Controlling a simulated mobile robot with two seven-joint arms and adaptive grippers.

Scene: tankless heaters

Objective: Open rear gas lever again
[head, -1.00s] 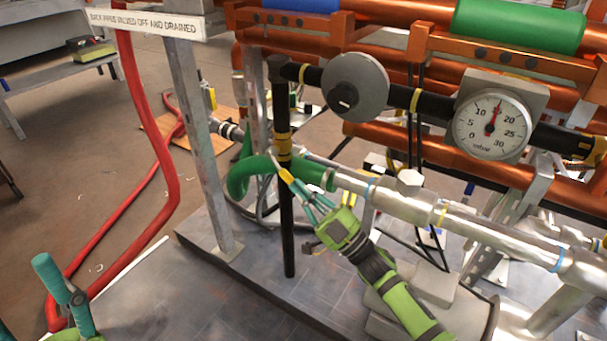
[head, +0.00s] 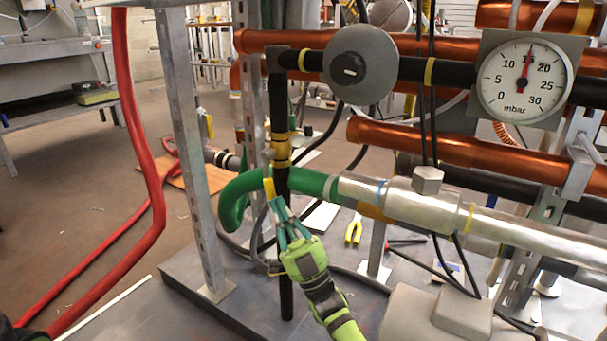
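A black vertical gas pipe (head: 286,290) carries yellow fittings (head: 281,150) at mid height. A short yellow lever-like piece (head: 268,188) sits just below them, in front of the pipe by the green hose bend. My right gripper (head: 283,212), green with teal fingers, reaches up from below. Its fingertips are at the lower end of this yellow piece; whether they grip it is unclear. Another yellow handle (head: 209,126) shows farther back, behind the grey post. Which one is the rear gas lever is not clear.
A round grey disc (head: 360,65) and a mbar gauge (head: 525,80) are above. A grey post (head: 190,150) and red hose (head: 140,150) stand left.

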